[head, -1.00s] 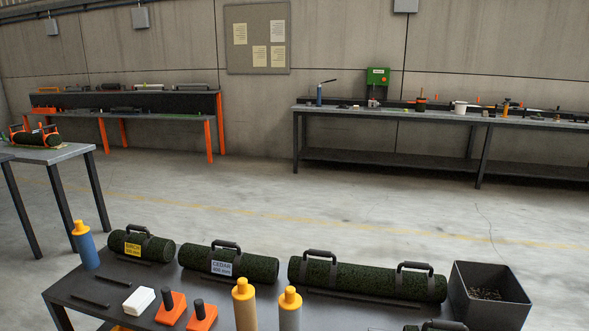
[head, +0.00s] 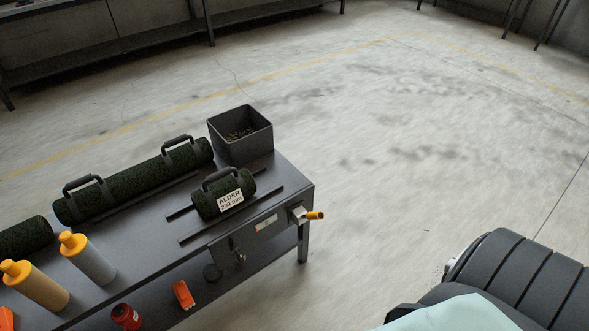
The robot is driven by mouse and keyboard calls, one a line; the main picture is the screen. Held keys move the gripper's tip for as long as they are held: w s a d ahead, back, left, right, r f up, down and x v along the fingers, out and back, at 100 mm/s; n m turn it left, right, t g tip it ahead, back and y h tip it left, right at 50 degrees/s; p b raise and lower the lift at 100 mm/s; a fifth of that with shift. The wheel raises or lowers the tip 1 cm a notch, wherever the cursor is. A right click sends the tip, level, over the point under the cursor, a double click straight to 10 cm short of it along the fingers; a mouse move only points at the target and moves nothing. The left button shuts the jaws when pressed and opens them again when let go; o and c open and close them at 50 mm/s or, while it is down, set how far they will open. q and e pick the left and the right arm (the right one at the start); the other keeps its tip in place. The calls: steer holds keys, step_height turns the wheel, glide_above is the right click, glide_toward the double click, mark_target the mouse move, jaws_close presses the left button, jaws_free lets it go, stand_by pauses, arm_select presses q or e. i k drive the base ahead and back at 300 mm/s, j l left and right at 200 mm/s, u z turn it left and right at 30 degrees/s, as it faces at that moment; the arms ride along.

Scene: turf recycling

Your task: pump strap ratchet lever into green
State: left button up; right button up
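A small lever with a yellow-orange grip (head: 314,216) sticks out at the right front corner of the dark workbench (head: 296,178). Its pale metal mount (head: 298,213) is on the bench's front panel. Left of it on that panel is a small indicator window (head: 266,223) with coloured marks, too small to read for a green zone. A short dark-green turf roll labelled ALDER 200 mm (head: 222,195) lies on two rails above the panel, with a black handle on top. No strap can be made out clearly. Neither gripper is in view.
A grey open bin (head: 240,132) stands at the bench's back corner. A long turf roll (head: 135,184) and two yellow-capped bottles (head: 90,258) (head: 36,285) are to the left. A red item (head: 126,316) and an orange item (head: 183,294) sit lower down.

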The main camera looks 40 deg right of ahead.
mark_target(318, 215)
steer(key=z, duration=0.85)
